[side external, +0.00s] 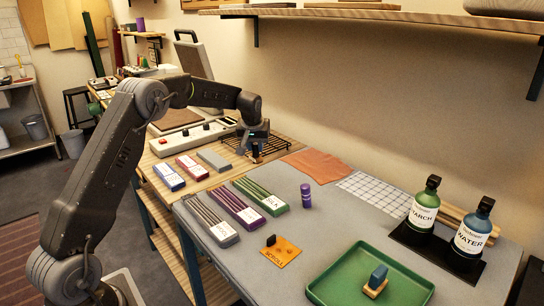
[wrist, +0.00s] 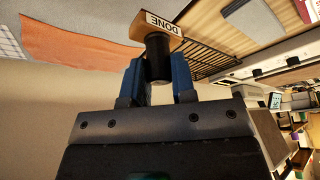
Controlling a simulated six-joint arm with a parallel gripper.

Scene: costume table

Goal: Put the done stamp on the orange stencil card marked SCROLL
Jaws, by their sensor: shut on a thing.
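The done stamp has a tan block labelled DONE (wrist: 165,22) and a black handle (wrist: 157,58). My gripper (wrist: 158,72) is shut on that handle with its blue fingers on either side. In the side external view my gripper (side external: 254,141) holds the stamp (side external: 255,155) over the wire rack area at the back; the gap below it is hard to judge. The orange stencil card (side external: 288,256) marked SCROLL lies flat on the grey table, nearer the camera and well apart from my gripper. A small dark upright piece (side external: 271,240) stands at its upper left edge.
A dark wire rack (side external: 272,143) is beside my gripper. Labelled bundles (side external: 237,209), a purple cylinder (side external: 306,195), a green tray (side external: 332,285) with a blue-topped block (side external: 377,277), and two bottles (side external: 424,208) are on the grey table (side external: 335,229). An orange cloth (side external: 316,163) lies behind.

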